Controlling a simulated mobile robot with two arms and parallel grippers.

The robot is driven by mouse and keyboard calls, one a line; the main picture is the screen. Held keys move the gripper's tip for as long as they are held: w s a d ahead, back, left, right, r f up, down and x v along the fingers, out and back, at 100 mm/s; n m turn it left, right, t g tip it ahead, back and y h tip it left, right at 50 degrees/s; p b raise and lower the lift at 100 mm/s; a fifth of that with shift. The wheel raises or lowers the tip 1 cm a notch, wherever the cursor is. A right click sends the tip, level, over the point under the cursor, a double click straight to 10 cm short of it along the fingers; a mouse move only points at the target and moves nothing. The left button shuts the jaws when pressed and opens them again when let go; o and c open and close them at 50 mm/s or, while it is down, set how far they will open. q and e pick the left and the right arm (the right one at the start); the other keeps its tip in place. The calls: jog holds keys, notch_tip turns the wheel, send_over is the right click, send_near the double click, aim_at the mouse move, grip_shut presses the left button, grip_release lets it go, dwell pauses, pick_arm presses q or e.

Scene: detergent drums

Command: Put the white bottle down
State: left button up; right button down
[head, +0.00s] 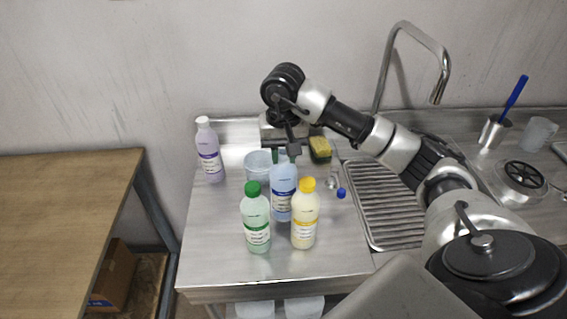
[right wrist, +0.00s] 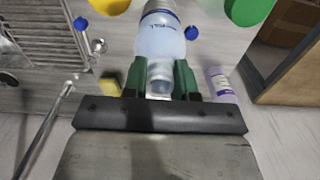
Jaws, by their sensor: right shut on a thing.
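The white bottle (head: 283,198) looks pale bluish-white, with a blue and white label and no cap visible on its neck. My right gripper (head: 293,152) comes down on it from above and is shut on its neck. In the right wrist view the green fingers of the gripper (right wrist: 160,80) sit on both sides of the neck of the bottle (right wrist: 160,38). The bottle looks upright. Its base is hidden behind the front bottles, so I cannot tell whether it touches the counter. My left gripper is not in view.
A green-capped bottle (head: 255,220) and a yellow-capped bottle (head: 305,217) stand close in front. A purple bottle (head: 209,152) stands at the back left, near a clear cup (head: 258,165). A sponge (head: 320,150), a blue cap (head: 341,193) and the sink (head: 385,205) lie right. The left counter is clear.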

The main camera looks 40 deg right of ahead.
aim_at(283, 166)
jog(key=shift+f+p, duration=0.35)
jog(key=shift+f, duration=1.45)
jog(key=shift+f, duration=0.1)
jog(key=c, duration=1.3)
grip_release()
jog(key=shift+f, duration=0.1)
jog(key=shift+c, duration=0.2)
jog(key=o, duration=0.5)
jog(key=shift+c, duration=0.2)
